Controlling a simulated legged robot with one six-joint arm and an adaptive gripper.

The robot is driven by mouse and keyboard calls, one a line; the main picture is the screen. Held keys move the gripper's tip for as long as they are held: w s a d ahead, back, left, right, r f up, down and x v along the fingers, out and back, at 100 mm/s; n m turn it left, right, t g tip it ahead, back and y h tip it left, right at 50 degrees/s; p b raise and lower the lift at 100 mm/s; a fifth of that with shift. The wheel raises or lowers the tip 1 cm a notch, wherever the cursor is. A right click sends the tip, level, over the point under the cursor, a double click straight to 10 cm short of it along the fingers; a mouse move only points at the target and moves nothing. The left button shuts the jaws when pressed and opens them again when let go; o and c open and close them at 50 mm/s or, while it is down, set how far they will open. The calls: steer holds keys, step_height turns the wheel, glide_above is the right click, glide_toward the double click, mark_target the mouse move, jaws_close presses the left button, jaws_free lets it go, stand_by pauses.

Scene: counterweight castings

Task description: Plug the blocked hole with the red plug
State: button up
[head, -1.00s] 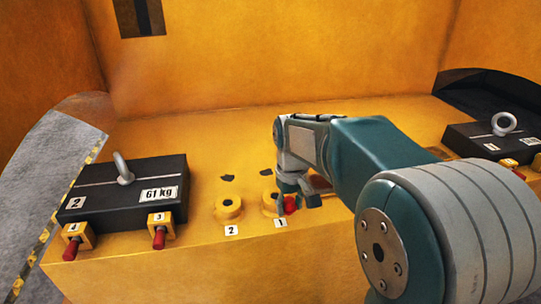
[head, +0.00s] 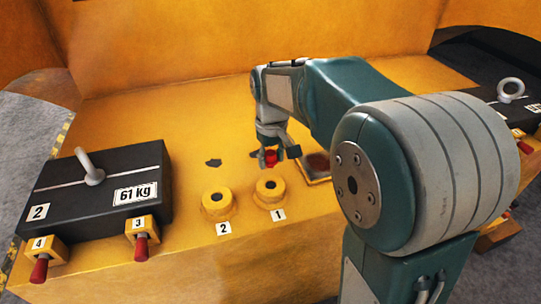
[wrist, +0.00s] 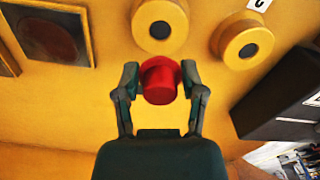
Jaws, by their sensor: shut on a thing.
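My gripper (head: 272,157) is shut on the red plug (head: 270,159), holding it behind boss 1 in the head view. In the wrist view the red plug (wrist: 160,80) sits between the two fingertips of my gripper (wrist: 160,84). Boss 1 (head: 270,195) and boss 2 (head: 217,208) are round yellow collars with dark centres, near the ledge's front edge. In the wrist view boss 1 (wrist: 140,22) is just above the plug, apart from it, and boss 2 (wrist: 222,40) is to its right. I cannot tell which hole is blocked.
A black 61 kg weight (head: 80,205) with an eye bolt stands at left, with red-tipped fittings 3 (head: 141,250) and 4 (head: 39,270) in front. A second black weight stands at right.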

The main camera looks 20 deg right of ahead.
mark_target(271, 153)
steer(key=shift+f, duration=2.9)
steer(key=shift+f, duration=1.05)
steer(key=o, duration=1)
step_height(271, 153, up, 12)
steer(key=shift+f, duration=0.2)
steer(key=shift+r, duration=0.2)
